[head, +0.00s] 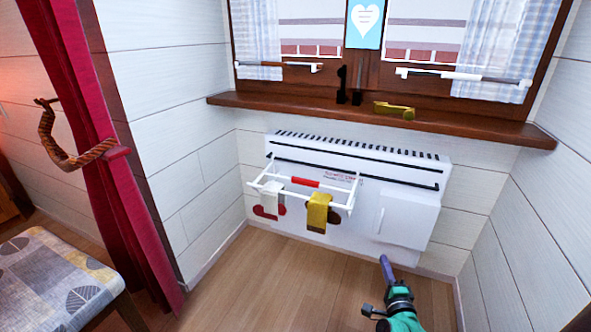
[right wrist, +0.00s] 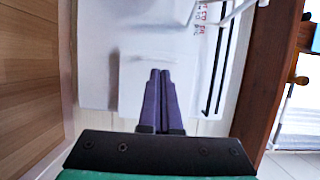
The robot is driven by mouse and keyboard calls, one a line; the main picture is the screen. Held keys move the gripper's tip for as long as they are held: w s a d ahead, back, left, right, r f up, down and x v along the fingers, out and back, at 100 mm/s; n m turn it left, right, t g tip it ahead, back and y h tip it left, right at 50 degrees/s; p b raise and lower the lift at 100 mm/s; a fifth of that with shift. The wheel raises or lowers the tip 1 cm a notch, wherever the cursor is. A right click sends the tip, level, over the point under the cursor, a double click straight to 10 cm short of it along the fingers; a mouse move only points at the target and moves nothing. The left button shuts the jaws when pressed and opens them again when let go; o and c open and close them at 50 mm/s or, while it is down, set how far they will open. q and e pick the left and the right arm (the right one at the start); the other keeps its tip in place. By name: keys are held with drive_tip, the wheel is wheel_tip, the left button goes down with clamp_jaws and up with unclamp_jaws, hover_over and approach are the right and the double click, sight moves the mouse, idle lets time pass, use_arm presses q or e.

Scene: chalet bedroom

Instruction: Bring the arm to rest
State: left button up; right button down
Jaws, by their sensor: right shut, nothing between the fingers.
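My right gripper (head: 386,268) comes in from the bottom of the head view, a green arm end with purple fingers. It points toward the lower right part of the white wall heater (head: 345,225). In the right wrist view its two purple fingers (right wrist: 160,88) lie together with nothing between them. Behind them is the heater's white box (right wrist: 148,80), which also shows in the head view (head: 408,215). I cannot tell how far the fingertips are from it. My left gripper is not in view.
A white rack (head: 342,208) with a yellow cloth (head: 319,212) hangs on the heater. A wooden window sill (head: 450,127) runs above it. A red curtain (head: 95,130) and a patterned cushioned seat (head: 50,275) stand at left. The wooden floor (head: 260,285) before the heater is clear.

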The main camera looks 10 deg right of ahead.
drive_tip(key=s+a+f+n+g+y+p, duration=0.15)
drive_tip(key=s+a+n+y, duration=0.25)
drive_tip(key=s+a+n, duration=0.5)
drive_tip(key=s+a+f+n+g+y, duration=0.15)
drive_tip(key=s+a+n+y, duration=0.35)
drive_tip(key=a, duration=0.8)
drive_tip(key=s+a+f+n+g+y+p, duration=0.1)
drive_tip(key=s+a+n+g+y, duration=0.3)
drive_tip(key=a+n, duration=0.55)
use_arm(q)
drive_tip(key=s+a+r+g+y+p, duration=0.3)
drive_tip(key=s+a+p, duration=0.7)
drive_tip(key=p, duration=0.9)
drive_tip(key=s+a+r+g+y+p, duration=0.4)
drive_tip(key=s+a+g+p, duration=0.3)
drive_tip(key=p, duration=1.1)
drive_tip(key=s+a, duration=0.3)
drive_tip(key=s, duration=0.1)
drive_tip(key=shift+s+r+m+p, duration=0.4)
use_arm(e)
drive_tip(key=s+d+r+g+h, duration=0.2)
drive_tip(key=s+d+g+h, duration=0.2)
drive_tip(key=s+d, duration=0.5)
drive_tip(key=s+d+r+g+h, duration=0.3)
drive_tip(key=s+d, duration=0.6)
drive_tip(key=s, duration=0.4)
drive_tip(key=shift+s+d+g+h, duration=0.3)
drive_tip(key=shift+g+h, duration=0.2)
drive_tip(key=shift+g, duration=0.6)
